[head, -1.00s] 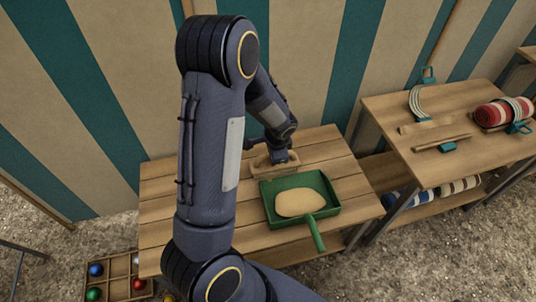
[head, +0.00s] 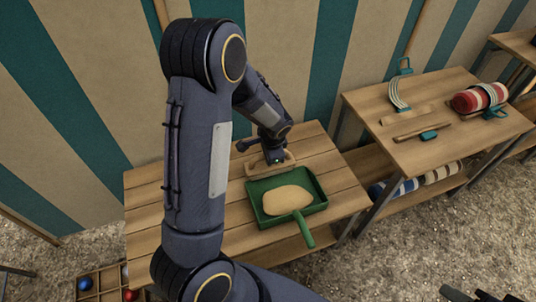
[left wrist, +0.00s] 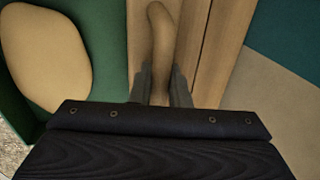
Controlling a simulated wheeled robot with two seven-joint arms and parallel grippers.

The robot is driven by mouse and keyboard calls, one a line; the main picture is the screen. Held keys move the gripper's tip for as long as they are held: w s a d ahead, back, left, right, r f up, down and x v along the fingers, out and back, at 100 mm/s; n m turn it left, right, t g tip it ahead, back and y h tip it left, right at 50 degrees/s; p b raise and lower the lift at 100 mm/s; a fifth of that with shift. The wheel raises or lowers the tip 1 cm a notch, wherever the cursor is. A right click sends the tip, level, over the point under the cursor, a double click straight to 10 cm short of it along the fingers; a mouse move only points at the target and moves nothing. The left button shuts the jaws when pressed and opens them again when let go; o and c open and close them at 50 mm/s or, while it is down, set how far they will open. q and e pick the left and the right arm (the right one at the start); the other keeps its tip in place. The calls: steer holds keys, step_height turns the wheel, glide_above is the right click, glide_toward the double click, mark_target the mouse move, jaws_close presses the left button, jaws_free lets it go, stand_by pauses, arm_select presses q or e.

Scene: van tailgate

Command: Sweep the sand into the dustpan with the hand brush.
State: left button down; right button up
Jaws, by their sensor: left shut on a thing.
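The green dustpan (head: 262,217) lies on the slatted wooden table, its handle toward the front edge. A tan mound of sand (head: 287,199) lies in the pan; both also show at the left of the left wrist view, the sand (left wrist: 45,55) against the green pan wall (left wrist: 98,30). My left gripper (head: 275,158) is shut on the wooden handle of the hand brush (left wrist: 160,35), just behind the pan's far side. The brush (head: 287,161) is partly hidden by the gripper, and its bristles are not clear. Dark parts of my right gripper (head: 478,295) show at the lower right edge, mostly cut off.
The table (head: 150,205) is bare to the left. A second table (head: 375,105) at the right holds a red-and-white roll (head: 478,98), sticks and teal-handled items. A striped wall stands behind. A compartment box with coloured balls (head: 100,282) is at lower left.

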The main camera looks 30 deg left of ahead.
step_height(320, 180, up, 6)
steer(key=p, duration=0.5)
steer(key=shift+f, duration=0.15)
